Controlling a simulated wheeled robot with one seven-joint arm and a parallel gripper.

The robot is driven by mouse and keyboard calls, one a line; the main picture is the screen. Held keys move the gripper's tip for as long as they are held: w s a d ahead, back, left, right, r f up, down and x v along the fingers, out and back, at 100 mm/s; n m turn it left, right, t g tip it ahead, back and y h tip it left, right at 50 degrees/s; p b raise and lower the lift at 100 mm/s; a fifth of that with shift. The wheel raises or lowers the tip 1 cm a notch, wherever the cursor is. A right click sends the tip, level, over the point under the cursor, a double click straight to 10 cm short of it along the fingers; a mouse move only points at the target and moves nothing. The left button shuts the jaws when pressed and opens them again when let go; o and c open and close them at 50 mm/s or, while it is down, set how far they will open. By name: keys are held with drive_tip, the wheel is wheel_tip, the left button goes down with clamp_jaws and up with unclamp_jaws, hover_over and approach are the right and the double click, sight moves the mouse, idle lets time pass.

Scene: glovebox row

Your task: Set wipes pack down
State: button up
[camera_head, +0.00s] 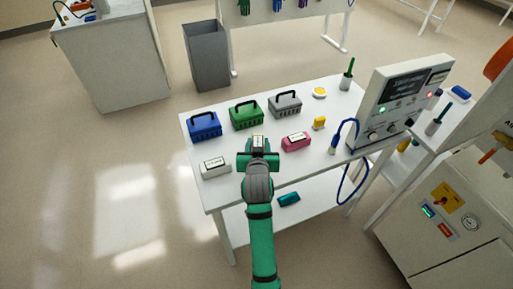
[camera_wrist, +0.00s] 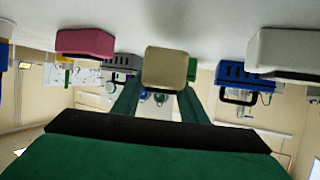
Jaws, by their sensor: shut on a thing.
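My gripper (camera_head: 258,158) is over the front part of the white table, shut on a small beige pack, the wipes pack (camera_head: 258,143). The label on it is too small to read. In the wrist view, which looks upside down, the wipes pack (camera_wrist: 165,68) sits between the two green fingers of my gripper (camera_wrist: 158,103). The pack is close to the tabletop (camera_head: 226,178); I cannot tell whether it touches. My gripper hides part of it in the head view.
A white pack (camera_head: 215,167) lies left of my gripper and a pink pack (camera_head: 296,142) lies right. Blue (camera_head: 204,125), green (camera_head: 247,113) and grey (camera_head: 285,103) baskets stand behind. A yellow item (camera_head: 319,123) and an instrument panel (camera_head: 400,100) are further right.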

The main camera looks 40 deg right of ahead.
wheel_tip(320, 180, down, 3)
drive_tip(key=shift+w+d+r, duration=0.1)
drive_tip(key=shift+w+r, duration=0.05)
drive_tip(key=shift+r, duration=0.05)
drive_tip(key=shift+f, duration=0.3)
drive_tip(key=shift+f, duration=0.1)
drive_tip(key=o, duration=1.1)
drive_tip(key=shift+o, duration=0.2)
drive_tip(key=v, duration=1.2)
